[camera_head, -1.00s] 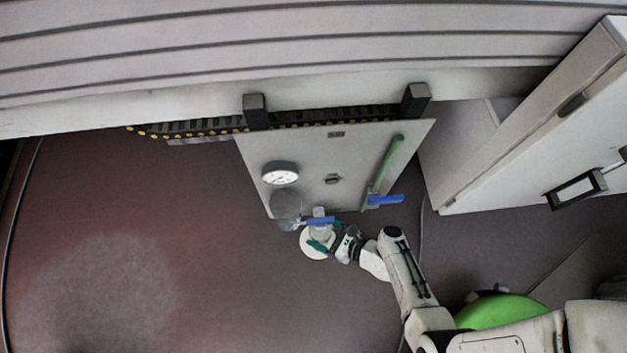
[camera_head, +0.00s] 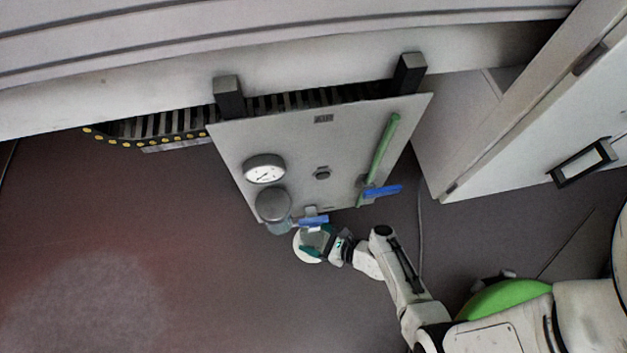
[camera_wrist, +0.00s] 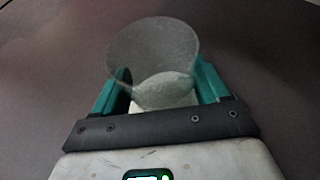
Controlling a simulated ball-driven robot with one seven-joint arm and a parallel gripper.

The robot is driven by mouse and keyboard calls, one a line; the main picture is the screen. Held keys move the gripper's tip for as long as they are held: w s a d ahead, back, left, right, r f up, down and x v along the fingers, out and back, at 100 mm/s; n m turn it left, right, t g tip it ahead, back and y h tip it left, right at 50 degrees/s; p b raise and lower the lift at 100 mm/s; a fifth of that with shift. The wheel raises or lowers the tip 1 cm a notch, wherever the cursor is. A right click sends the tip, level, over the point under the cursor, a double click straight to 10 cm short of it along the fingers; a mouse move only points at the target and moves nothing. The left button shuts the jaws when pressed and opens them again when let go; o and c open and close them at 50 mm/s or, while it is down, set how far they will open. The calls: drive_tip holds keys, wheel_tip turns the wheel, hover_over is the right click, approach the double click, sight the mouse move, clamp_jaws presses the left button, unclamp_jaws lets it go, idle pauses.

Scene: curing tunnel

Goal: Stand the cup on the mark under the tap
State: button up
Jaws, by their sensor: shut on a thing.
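My gripper (camera_head: 319,245) is shut on a clear, greyish cup (camera_wrist: 152,55). In the wrist view the cup sits between the teal fingers with its wide round mouth facing the camera. In the head view the cup shows faintly between the fingers, just below the tap (camera_head: 313,221) with its blue lever on the panel's lower edge. A white round disc (camera_head: 299,247) lies under the cup and gripper; the gripper covers much of it. I cannot tell whether the cup touches the disc, and no separate mark is distinguishable.
The grey panel (camera_head: 290,140) carries a dial gauge (camera_head: 264,170), a round grey fitting (camera_head: 273,204) and a green pipe (camera_head: 381,155) with another blue lever (camera_head: 382,191). A white cabinet (camera_head: 530,150) stands at right. The floor (camera_head: 130,240) at left is clear.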

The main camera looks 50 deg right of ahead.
drive_tip(key=shift+f, duration=0.8)
drive_tip(key=o, duration=1.1)
